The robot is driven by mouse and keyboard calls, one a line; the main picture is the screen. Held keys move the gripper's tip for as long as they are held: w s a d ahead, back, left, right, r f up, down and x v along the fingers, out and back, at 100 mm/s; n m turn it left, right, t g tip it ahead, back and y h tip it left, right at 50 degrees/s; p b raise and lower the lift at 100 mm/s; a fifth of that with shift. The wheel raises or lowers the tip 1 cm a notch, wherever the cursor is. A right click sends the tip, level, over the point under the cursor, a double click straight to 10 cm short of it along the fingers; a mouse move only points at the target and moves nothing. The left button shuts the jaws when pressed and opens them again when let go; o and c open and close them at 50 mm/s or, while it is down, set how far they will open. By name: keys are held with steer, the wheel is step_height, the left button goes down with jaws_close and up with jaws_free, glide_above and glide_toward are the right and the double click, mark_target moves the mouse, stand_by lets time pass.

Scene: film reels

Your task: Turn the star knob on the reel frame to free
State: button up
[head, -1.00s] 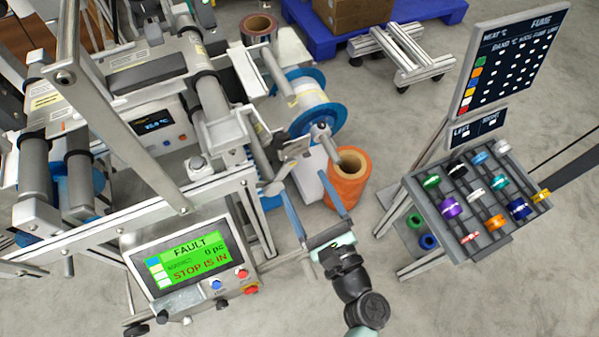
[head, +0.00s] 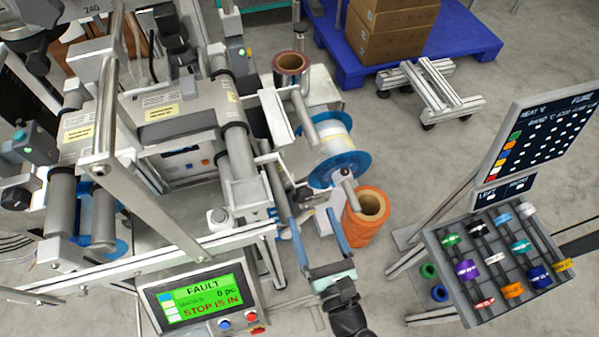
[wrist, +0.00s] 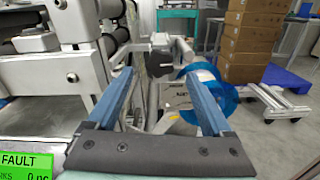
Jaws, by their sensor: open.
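My gripper (head: 312,216) is open and empty, its two blue fingers pointing toward the reel frame (head: 262,160). In the wrist view, a dark rounded part (wrist: 160,64) shows just beyond and between the fingertips (wrist: 160,76); it may be the star knob, but its lobes and any setting mark are not readable. A small dark part shows ahead of the fingers in the head view too (head: 303,194). No contact is visible. A blue-flanged reel (head: 338,163) sits on a spindle to the right of it.
The screen (head: 202,298) reads FAULT and STOP IS IN. An orange roll (head: 366,219) stands close right of the fingers. A sloped rack (head: 440,262) of coloured spools stands at right. A blue pallet (head: 480,38) with boxes lies behind. Open floor lies between roll and rack.

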steer(key=x, duration=1)
steer(key=shift+w+f, duration=0.1)
steer(key=shift+w, duration=0.05)
jaws_close()
steer(key=n+b, duration=0.4)
steer(key=shift+n, duration=0.4)
jaws_free()
